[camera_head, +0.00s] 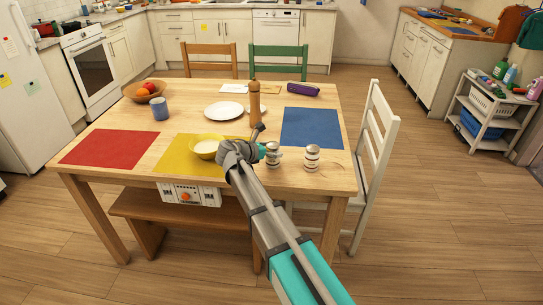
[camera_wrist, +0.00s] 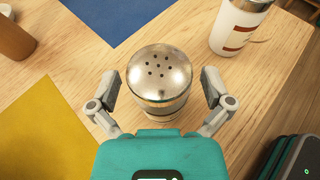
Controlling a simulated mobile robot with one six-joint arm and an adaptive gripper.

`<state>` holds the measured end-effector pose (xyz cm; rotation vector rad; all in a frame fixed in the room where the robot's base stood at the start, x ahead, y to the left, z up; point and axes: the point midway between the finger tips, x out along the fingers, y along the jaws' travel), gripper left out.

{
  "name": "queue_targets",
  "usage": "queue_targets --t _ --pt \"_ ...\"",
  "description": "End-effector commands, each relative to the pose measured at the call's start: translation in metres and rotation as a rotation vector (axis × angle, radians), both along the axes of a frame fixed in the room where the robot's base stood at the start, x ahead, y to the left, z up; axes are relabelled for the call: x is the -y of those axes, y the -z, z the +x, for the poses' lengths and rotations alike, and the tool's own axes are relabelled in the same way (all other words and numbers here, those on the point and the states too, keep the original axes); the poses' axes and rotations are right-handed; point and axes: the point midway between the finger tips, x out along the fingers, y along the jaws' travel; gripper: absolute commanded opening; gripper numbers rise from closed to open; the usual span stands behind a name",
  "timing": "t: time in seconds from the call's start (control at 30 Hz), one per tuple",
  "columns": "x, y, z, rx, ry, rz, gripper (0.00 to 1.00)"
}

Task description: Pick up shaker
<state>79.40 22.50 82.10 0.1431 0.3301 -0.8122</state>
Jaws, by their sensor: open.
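A shaker (camera_wrist: 158,75) with a domed, perforated metal top stands upright in the wrist view, between the two fingers of my gripper (camera_wrist: 160,105). The fingers are spread to its left and right, with a gap on each side. In the head view this shaker (camera_head: 273,155) stands near the table's front edge, partly hidden by my gripper (camera_head: 255,148). A second, similar shaker (camera_head: 312,157) stands just to its right. Its white body with a red-brown mark (camera_wrist: 240,25) shows at the top right of the wrist view.
The wooden table (camera_head: 320,185) also bears a yellow bowl (camera_head: 206,147) on a yellow mat, a blue mat (camera_head: 312,128), a red mat (camera_head: 110,148), a tall brown mill (camera_head: 255,100), a white plate (camera_head: 223,111) and a blue mug (camera_head: 160,108). A white chair (camera_head: 378,140) stands at the right.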

Motion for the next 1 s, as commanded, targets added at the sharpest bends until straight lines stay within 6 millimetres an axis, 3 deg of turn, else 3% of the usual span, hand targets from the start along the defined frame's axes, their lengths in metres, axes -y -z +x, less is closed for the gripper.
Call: queue_targets --t 0.1,0.53,1.0 --pt "-0.0001 0.0001 -0.0001 0.0 0.0 0.0 1.0" --pt "-0.0003 0.0 -0.0001 0.0 0.0 0.0 0.22" --pt "-0.0005 -0.0055 -0.0002 0.0 -0.001 0.0 0.22"
